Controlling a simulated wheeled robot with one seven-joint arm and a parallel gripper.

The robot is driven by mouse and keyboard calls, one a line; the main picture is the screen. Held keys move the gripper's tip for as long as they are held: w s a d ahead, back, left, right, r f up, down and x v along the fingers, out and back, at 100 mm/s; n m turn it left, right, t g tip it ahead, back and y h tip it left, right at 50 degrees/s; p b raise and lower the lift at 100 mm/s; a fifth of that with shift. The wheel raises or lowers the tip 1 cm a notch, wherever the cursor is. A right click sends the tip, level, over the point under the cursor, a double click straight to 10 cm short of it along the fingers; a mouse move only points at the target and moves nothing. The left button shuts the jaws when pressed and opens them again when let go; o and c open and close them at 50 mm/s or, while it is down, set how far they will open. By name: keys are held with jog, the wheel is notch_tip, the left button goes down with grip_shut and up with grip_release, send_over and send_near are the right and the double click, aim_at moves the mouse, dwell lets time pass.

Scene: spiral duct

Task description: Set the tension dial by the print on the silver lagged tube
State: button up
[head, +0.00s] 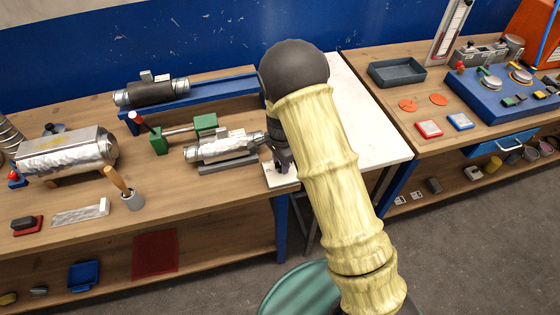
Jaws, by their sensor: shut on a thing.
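The silver lagged tube (224,148), wrapped in crinkled foil with metal ends, lies in a grey cradle (228,165) on the left bench. A small pale block sits on its top; no print is readable. My gripper (276,154) is at the tube's right end, shut on it, its fingertips partly hidden by my own arm. A blue panel (480,101) on the right bench carries round dials, among them one on the left (489,83) and one on the right (520,76). I cannot tell which is the tension dial.
A black lagged tube (152,93) lies on a blue rail behind. A large foil-wrapped cylinder (70,153) is at left. A green clamp (159,141) stands close behind the silver tube. A grey tray (396,72) and red and blue blocks lie on the right bench. A white surface (368,115) is mostly clear.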

jog(key=shift+m, duration=0.3)
jog(key=o, duration=1)
jog(key=shift+c, duration=0.2)
notch_tip(320, 180, up, 17)
jog(key=b, duration=0.2)
jog(key=shift+r, duration=0.2)
